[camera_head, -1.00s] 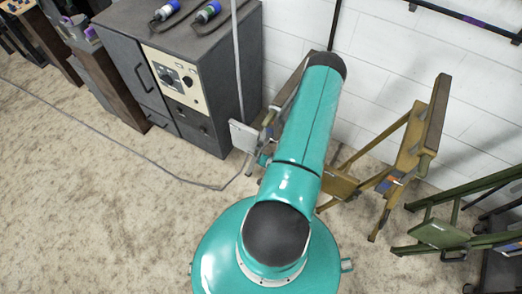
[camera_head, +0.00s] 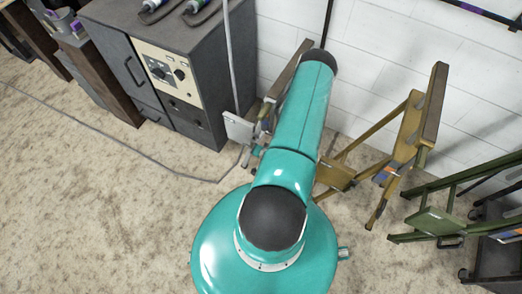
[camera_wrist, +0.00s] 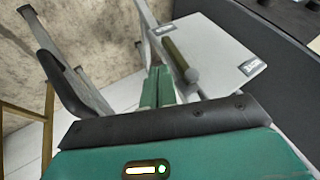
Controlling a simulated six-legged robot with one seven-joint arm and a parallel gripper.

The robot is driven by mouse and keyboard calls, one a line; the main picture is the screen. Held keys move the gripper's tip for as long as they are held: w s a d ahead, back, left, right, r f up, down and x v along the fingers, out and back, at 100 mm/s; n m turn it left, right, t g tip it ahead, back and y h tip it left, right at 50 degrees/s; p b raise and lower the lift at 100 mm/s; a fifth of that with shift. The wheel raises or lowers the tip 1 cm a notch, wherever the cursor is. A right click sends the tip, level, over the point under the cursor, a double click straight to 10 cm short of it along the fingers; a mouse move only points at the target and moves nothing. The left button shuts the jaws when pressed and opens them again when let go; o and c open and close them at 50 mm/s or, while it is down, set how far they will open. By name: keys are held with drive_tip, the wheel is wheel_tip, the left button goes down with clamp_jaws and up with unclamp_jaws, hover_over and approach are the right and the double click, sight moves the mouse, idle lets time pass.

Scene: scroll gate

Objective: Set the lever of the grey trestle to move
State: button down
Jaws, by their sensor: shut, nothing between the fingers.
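The grey trestle stands mostly hidden behind my arm in the head view; its pale plate (camera_head: 238,128) shows left of the arm. In the wrist view the plate (camera_wrist: 215,50) carries two small labels, too blurred to read. An olive, round-ended lever (camera_wrist: 181,62) lies across the plate, its rounded end towards me. My gripper (camera_wrist: 157,76) is shut and empty, just left of the lever in the wrist view. I cannot tell whether it touches the lever. My arm hides most of the gripper in the head view.
A dark grey cabinet (camera_head: 160,75) stands left of the plate, with a cable running across the floor. A yellow trestle (camera_head: 410,130) and a green trestle (camera_head: 437,222) stand to the right. A white brick wall (camera_head: 375,70) is behind. The carpet (camera_head: 90,220) at left is free.

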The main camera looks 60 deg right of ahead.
sight(252, 143)
drive_tip(key=x, duration=0.6)
drive_tip(key=shift+w+f, duration=0.2)
drive_tip(key=shift+f, duration=0.05)
drive_tip(key=shift+w+d+f+t, duration=0.15)
drive_tip(key=shift+w+t, duration=0.2)
drive_tip(key=shift+t, duration=0.45)
drive_tip(key=w+r+m+t, duration=0.2)
drive_tip(key=w+r+t, duration=0.1)
drive_tip(key=w+t, duration=0.3)
drive_tip(key=shift+w+a+m+t+h, duration=0.3)
drive_tip(key=shift+a+t+h, duration=0.1)
drive_tip(key=shift+t, duration=0.1)
idle(0.8)
